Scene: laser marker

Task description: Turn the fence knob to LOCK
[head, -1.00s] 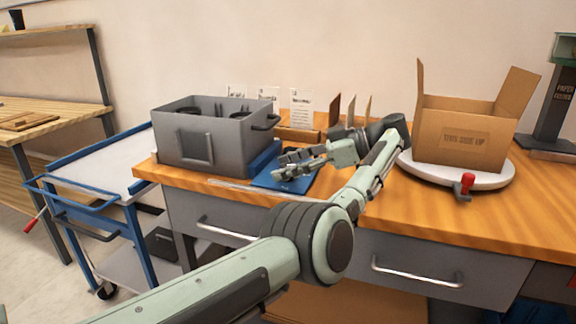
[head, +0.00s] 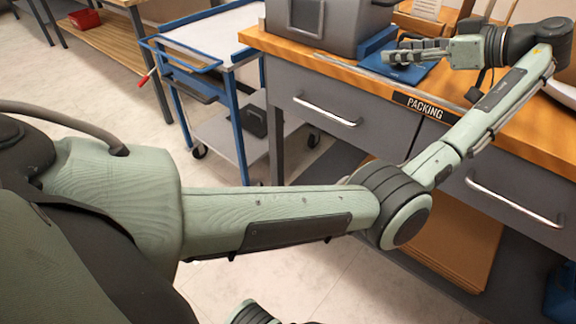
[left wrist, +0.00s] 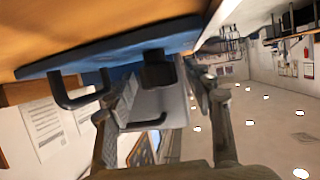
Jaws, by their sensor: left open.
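My left gripper (head: 398,52) reaches in from the right over the workbench, its fingers pointing left. It hovers at the blue plate (head: 412,74), close to the right side of the grey box (head: 330,28). In the left wrist view the open fingers (left wrist: 165,128) have a grey body between them. A dark block-like part (left wrist: 155,70), possibly the fence knob, sits at the blue plate's (left wrist: 110,52) edge, just ahead of the fingers. A black looped handle (left wrist: 75,92) is to its left. No LOCK marking is readable, and I cannot tell the knob's setting. My right gripper is not visible.
The wooden workbench (head: 375,82) has drawers with bar handles and a PACKING label (head: 418,107) on its front edge. A blue-framed cart (head: 205,40) stands to its left. White printed cards (left wrist: 45,130) show in the left wrist view.

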